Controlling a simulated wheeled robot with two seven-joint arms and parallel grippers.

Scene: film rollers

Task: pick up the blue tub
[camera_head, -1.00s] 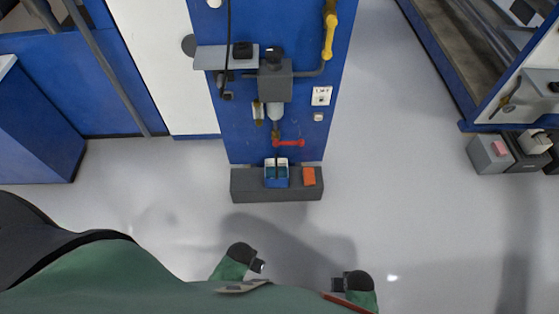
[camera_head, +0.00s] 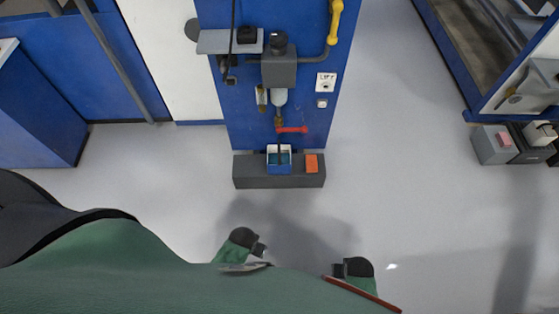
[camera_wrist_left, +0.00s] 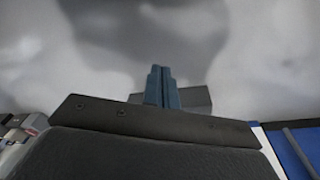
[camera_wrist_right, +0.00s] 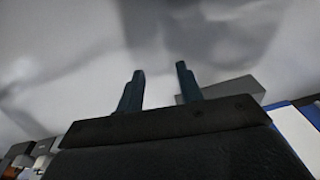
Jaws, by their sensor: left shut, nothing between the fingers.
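The blue tub (camera_head: 279,168), with a white rim and a dark bluish inside, stands on a low grey ledge (camera_head: 240,173) at the foot of the blue panel. A thin dark part hangs down into or in front of it. My left gripper (camera_head: 263,249) is below the tub in the head view, well apart from it. In the left wrist view its fingers (camera_wrist_left: 162,70) are together and empty. My right gripper (camera_head: 337,270) is lower and to the right. In the right wrist view its fingers (camera_wrist_right: 160,70) are apart with nothing between them. The tub is not visible in either wrist view.
A red lever (camera_head: 292,129) and a grey box with a valve (camera_head: 279,72) are above. Blue cabinets stand left; a blue-framed machine and grey boxes (camera_head: 494,145) stand right. Open floor lies before the ledge.

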